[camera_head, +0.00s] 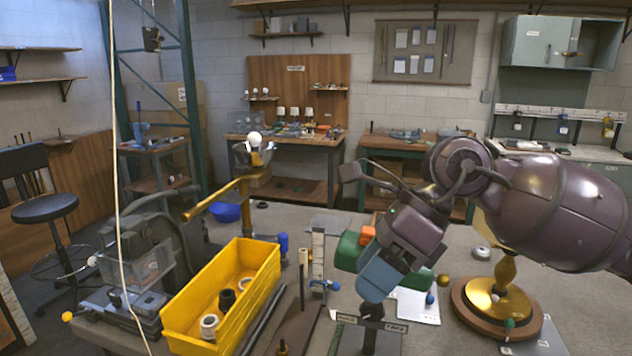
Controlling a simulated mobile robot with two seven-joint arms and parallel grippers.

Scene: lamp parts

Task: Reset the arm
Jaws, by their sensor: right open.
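My right arm comes in from the right, purple and bent, and its gripper (378,283) points down over the middle right of the bench. The jaws are open; no held part shows between them. Blue-grey, green and orange pieces crowd around the gripper, and I cannot tell which touch it. A labelled dark stand (370,325) is just below it. A brass lamp base (497,298) on a round wooden disc stands to the right, under my forearm. My left gripper is out of view.
A yellow bin (250,300) with several rings stands at front left. A brass arm (218,197) and a white bulb (254,138) are behind it. An upright scale (318,255) stands near the middle. A grey machine (150,255) and hanging pale cord (116,180) are at left.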

